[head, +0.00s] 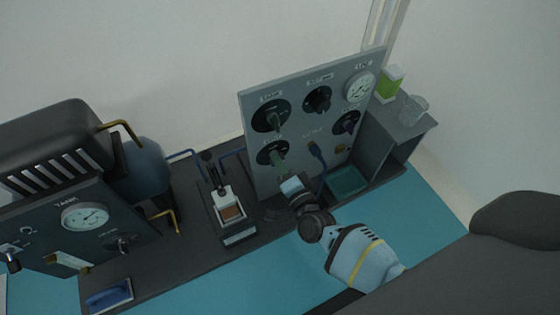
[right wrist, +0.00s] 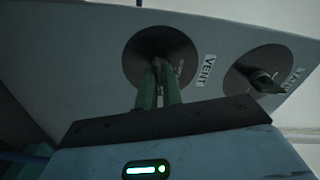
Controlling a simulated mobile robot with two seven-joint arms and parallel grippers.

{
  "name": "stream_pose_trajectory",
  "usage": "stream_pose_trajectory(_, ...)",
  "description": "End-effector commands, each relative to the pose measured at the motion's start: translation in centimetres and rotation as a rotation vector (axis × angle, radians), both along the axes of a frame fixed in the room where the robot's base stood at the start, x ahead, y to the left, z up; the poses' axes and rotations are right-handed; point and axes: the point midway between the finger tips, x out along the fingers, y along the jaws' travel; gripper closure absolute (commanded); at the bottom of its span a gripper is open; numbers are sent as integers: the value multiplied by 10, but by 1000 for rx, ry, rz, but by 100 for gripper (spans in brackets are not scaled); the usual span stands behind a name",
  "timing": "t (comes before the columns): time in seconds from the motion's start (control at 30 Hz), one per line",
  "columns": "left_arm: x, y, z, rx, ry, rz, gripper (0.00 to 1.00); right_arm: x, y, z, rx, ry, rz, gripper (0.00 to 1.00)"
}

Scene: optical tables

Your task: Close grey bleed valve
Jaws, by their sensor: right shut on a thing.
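My right gripper (head: 285,172) reaches up to the lower left of the upright grey panel (head: 297,141). In the right wrist view its two green fingers (right wrist: 158,78) are closed on the handle of the round dark valve knob labelled VENT (right wrist: 150,48). This knob (head: 268,153) also shows in the head view, partly covered by the fingers. Most of its handle is hidden. I cannot read a bleed label on any knob. My left gripper is not in view.
A knob labelled TANK (right wrist: 257,72) sits beside the VENT knob. Other knobs and a gauge (head: 360,87) fill the panel. A green tray (head: 346,181) lies at its foot, and a glass (head: 412,110) stands on the grey shelf at right.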

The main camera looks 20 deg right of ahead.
Motion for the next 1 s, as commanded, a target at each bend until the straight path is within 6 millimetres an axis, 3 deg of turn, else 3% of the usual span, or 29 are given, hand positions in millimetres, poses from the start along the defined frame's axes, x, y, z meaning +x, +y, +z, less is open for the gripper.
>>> stream_pose_trajectory(1.0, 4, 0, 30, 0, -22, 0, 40, 0, 0, 0, -949, -31, 1, 100)
